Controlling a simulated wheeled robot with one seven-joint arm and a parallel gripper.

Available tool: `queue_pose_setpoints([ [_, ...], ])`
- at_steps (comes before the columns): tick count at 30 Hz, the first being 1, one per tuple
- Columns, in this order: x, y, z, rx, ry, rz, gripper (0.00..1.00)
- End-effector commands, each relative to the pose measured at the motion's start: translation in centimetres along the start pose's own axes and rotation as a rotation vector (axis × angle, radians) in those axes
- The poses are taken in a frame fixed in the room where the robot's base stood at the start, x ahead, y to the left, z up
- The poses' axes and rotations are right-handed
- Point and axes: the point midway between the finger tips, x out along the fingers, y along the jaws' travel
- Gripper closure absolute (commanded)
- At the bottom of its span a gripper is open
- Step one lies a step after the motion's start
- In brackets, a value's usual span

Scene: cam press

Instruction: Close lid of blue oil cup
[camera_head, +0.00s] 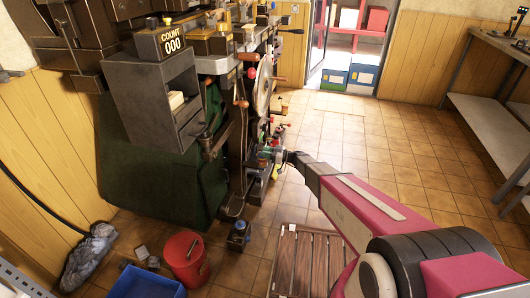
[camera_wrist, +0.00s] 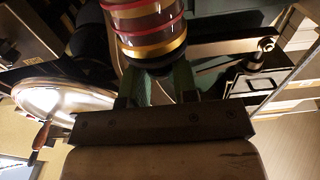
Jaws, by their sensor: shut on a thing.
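In the head view my gripper (camera_head: 281,156) is at the lower part of the dark press (camera_head: 237,150), in front of the big wheel's lower side. In the wrist view my gripper (camera_wrist: 155,80) has two green fingers, one on each side of the dark lower end of a banded cylinder (camera_wrist: 146,28). This cylinder has red and gold bands, and the gripper is shut on it. Its upper end is cut off by the picture edge. I cannot make out a blue oil cup or its lid for certain in either view.
The press's wheel (camera_head: 264,86) also shows in the wrist view (camera_wrist: 45,103). Open floor lies to the right.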

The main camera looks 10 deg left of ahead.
Motion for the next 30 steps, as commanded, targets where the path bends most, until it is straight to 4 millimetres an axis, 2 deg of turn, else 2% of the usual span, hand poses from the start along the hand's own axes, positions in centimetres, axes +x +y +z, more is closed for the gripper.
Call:
queue_pose_setpoints([
  [9, -0.1, 0.0, 0.2, 0.000, 0.041, 0.001, 0.97],
  [10, -0.1, 0.0, 0.2, 0.000, 0.041, 0.001, 0.63],
  [11, -0.1, 0.0, 0.2, 0.000, 0.041, 0.000, 0.54],
  [12, -0.1, 0.0, 0.2, 0.000, 0.041, 0.000, 0.50],
  [23, -0.7, 0.0, 0.2, 0.001, 0.040, 0.000, 0.50],
  [30, -4.5, 0.0, 0.3, 0.001, 0.039, 0.002, 0.50],
])
